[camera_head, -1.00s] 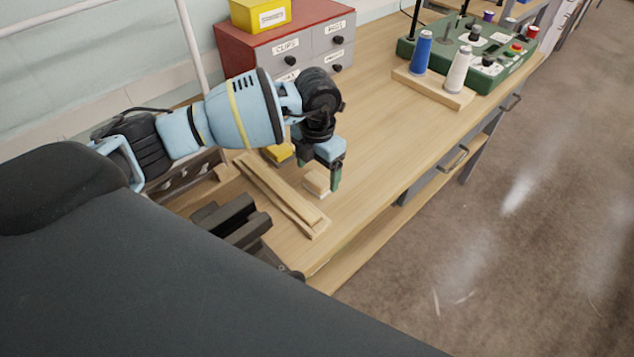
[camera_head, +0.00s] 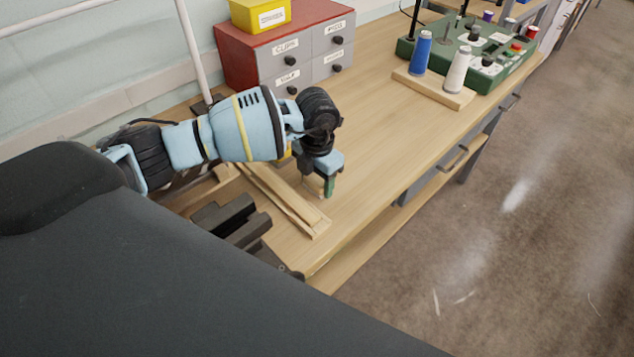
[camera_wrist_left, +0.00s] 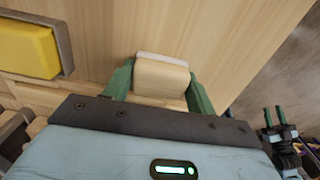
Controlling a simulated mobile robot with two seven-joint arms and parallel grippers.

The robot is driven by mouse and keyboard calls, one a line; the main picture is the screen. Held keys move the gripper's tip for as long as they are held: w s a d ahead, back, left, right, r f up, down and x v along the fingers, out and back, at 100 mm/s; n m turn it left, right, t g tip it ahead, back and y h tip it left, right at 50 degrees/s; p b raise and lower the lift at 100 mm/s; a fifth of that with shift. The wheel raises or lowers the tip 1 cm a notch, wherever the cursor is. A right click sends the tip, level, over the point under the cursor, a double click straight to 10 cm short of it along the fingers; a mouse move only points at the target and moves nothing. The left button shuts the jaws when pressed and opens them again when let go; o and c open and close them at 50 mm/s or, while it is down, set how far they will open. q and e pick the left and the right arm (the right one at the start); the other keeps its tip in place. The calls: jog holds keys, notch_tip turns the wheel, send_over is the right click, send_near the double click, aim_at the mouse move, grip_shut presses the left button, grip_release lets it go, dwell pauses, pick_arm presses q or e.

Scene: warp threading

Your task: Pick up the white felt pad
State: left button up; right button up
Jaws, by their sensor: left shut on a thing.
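The white felt pad (camera_wrist_left: 162,59) shows in the left wrist view as a pale layer on a light wooden block (camera_wrist_left: 160,78). The block sits between the green fingers of my left gripper (camera_wrist_left: 160,85), which is shut on it. In the head view my left gripper (camera_head: 323,186) points down low over the bench, and its fingers mostly hide the block (camera_head: 313,186). I cannot tell whether the pad touches the bench top. My right gripper (camera_wrist_left: 273,112) shows at the right of the left wrist view, its green fingers apart with nothing between them.
A wooden strip frame (camera_head: 290,205) lies just left of the gripper. A yellow piece in a holder (camera_wrist_left: 28,48) is near it. A red drawer cabinet (camera_head: 290,45) stands behind. Blue (camera_head: 421,52) and white (camera_head: 458,70) spools stand further right. The bench between is clear.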

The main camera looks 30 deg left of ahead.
aim_at(317, 178)
pick_arm(q)
jog(key=shift+r, duration=0.15)
jog(key=shift+r, duration=0.5)
notch_tip(317, 178, up, 2)
jog(key=shift+r, duration=0.15)
jog(key=s+d+r, duration=0.1)
jog(key=s+d, duration=0.8)
jog(key=d, duration=0.4)
jog(key=shift+d+r, duration=0.15)
jog(key=shift+r, duration=0.1)
jog(key=o, duration=0.3)
jog(key=shift+c, duration=0.9)
